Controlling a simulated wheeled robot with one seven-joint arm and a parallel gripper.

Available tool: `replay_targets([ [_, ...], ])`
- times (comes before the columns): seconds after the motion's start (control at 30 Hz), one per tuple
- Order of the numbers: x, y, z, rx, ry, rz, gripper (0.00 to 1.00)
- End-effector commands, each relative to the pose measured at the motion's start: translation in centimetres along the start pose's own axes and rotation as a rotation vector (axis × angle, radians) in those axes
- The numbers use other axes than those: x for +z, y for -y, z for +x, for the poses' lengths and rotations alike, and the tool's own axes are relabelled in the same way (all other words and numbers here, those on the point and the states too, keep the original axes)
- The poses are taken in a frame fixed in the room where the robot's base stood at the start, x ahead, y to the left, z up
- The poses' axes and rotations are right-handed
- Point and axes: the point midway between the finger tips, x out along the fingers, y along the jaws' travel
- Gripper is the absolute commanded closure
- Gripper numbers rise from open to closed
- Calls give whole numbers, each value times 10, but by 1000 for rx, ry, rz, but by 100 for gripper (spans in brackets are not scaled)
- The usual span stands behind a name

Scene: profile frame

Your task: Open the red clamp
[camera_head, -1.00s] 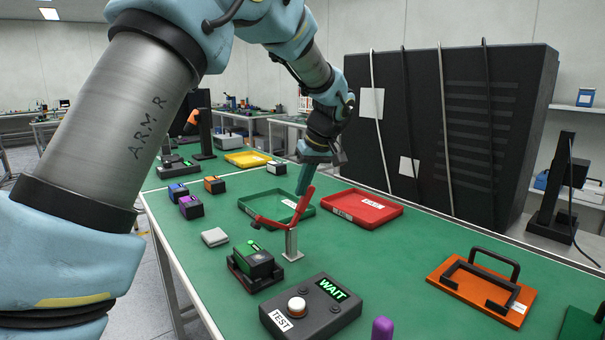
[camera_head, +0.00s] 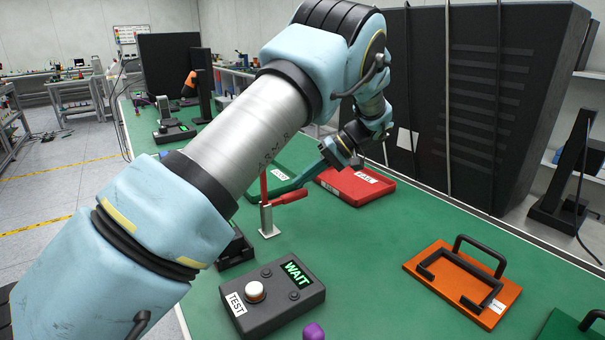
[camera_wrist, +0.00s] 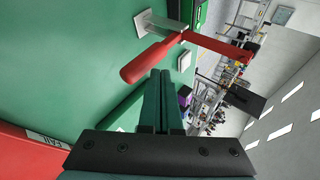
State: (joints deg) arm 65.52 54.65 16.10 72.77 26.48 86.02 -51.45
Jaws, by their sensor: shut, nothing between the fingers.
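The red clamp (camera_head: 289,197) stands on a pale metal post on the green bench, in the middle of the head view. Its thin red bar stands upright and its thick handle lies low, pointing right. In the wrist view, the handle (camera_wrist: 150,59) lies just beyond my fingertips, and the bar runs off to the right. My gripper (camera_head: 284,186) is shut and empty, close behind the handle in the head view. Its teal fingers (camera_wrist: 160,74) end near the handle in the wrist view; I cannot tell whether they touch it.
A red tray (camera_head: 349,193) marked FAIL lies beside my gripper, and a green tray (camera_head: 283,173) is partly hidden behind it. A test box (camera_head: 270,308) reading WAIT stands in front. An orange plate with a black handle (camera_head: 436,274) lies right. The bench between is clear.

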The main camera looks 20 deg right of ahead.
Motion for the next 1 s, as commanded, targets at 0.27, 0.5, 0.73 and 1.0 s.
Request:
replay_targets([
  [0.27, 0, -14, 6, 1, 0, 1, 100],
  [0.5, 0, -18, 8, 4, 1, 2, 100],
  [0.73, 1, -20, 10, 5, 3, 5, 100],
  [1.0, 2, -22, 6, 7, 4, 6, 100],
])
